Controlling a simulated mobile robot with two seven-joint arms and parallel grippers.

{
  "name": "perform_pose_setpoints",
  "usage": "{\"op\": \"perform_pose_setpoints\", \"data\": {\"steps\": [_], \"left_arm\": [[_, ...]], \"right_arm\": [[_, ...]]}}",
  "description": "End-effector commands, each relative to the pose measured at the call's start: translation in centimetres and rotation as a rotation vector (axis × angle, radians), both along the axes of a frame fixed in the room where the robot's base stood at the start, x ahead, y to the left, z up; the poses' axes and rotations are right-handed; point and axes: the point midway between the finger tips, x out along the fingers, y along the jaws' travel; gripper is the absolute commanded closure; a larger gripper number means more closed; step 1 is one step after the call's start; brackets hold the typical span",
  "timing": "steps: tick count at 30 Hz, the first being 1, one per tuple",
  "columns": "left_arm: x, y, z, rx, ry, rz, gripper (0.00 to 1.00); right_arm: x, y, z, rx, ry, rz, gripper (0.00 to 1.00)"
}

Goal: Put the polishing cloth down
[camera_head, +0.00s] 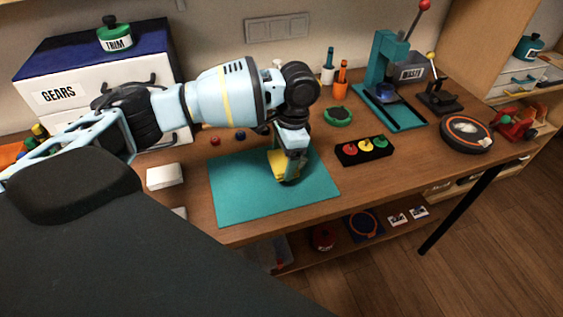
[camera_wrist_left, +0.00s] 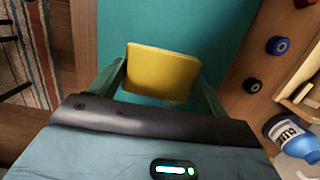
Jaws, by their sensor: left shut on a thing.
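The polishing cloth (camera_wrist_left: 162,72) is yellow and sits between the two fingers of my left gripper (camera_wrist_left: 165,85) in the left wrist view. In the head view the left gripper (camera_head: 288,175) points down over the teal mat (camera_head: 235,200), and part of the yellow cloth (camera_head: 276,165) shows beside its fingers. The gripper is shut on the cloth. I cannot tell whether the cloth touches the mat. My right gripper is not in view.
A black tray (camera_head: 364,152) with red, yellow and green round pieces lies right of the mat. A white block (camera_head: 164,176) lies left of it. A teal press (camera_head: 385,75) stands at the back right. Most of the mat is bare.

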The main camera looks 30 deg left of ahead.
Motion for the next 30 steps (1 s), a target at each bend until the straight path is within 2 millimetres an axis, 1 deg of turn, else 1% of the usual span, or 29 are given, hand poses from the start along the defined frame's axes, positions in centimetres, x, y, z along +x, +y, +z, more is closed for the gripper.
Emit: {"op": "perform_pose_setpoints", "data": {"steps": [4,9,12,23,24,29,30], "left_arm": [[0.7,1.2,-0.1,0.001,-0.001,0.005,0.45],[0.6,1.1,-2.8,0.002,0.002,0.001,0.45],[0.6,1.1,-3.6,0.002,0.0,0.001,0.45],[0.6,1.0,-3.9,0.0,-0.001,0.001,0.45],[0.6,1.0,-3.9,0.0,-0.002,0.002,0.22],[0.6,1.0,-3.9,0.0,-0.001,0.001,0.02],[0.6,1.0,-3.9,0.0,-0.001,0.001,0.02]], "right_arm": [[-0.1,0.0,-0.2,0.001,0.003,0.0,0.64],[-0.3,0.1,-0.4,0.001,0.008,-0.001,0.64],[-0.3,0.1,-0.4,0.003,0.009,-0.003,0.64],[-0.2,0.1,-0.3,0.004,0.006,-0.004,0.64],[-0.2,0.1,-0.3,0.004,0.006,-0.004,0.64],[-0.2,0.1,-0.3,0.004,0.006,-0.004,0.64],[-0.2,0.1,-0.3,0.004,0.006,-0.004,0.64]]}}
